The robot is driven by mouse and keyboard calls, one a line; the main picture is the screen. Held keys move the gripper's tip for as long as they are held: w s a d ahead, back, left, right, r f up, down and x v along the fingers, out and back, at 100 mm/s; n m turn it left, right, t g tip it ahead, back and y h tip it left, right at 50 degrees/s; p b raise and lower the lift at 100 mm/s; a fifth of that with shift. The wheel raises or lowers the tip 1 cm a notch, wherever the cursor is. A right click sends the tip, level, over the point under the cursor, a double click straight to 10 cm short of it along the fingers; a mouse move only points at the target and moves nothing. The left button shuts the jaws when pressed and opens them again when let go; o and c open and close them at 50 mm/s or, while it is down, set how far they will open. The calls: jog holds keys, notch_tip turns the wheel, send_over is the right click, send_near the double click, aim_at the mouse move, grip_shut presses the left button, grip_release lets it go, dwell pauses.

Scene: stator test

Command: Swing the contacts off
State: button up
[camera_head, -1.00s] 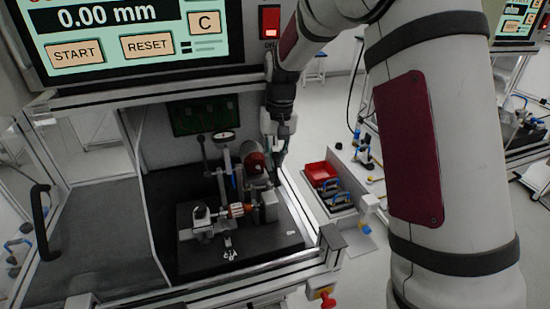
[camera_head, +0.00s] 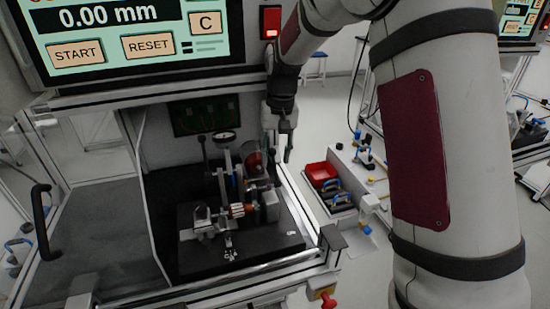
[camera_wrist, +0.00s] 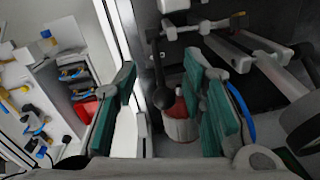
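The test fixture stands on a dark base plate (camera_head: 190,262) inside the test cell. A stator with copper-coloured parts (camera_head: 236,211) lies across its middle. I cannot make out the separate contacts. A lever with a black ball knob (camera_wrist: 163,97) shows in the wrist view, with a part with a red top and pale body (camera_wrist: 181,125) beyond it. My gripper (camera_head: 278,150) is above the right rear of the fixture. In the wrist view, my gripper (camera_wrist: 160,90) has its green-padded fingers wide apart, with the knob seen between them. I see no contact with the knob.
A screen (camera_head: 150,40) hangs above the cell opening. The cell's right frame edge runs close beside my gripper. A red bin (camera_head: 320,173) and blue-handled tools stand outside to the right. A red emergency button (camera_head: 327,301) is at the front corner. The cell's left floor is clear.

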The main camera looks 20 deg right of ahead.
notch_tip(320, 180, up, 6)
jog(key=shift+d, duration=0.2)
dwell(0.4)
jog(key=s+r+t, duration=0.1)
jog(key=s+r, duration=0.6)
jog(key=s, duration=0.2)
jog(key=s+f+n+t, duration=0.1)
jog(key=s+n+t, duration=0.1)
jog(key=s, duration=2.1)
jog(key=shift+s+t+h, duration=0.25)
jog(key=shift+t+h, duration=0.15)
jog(key=shift+t, duration=0.2)
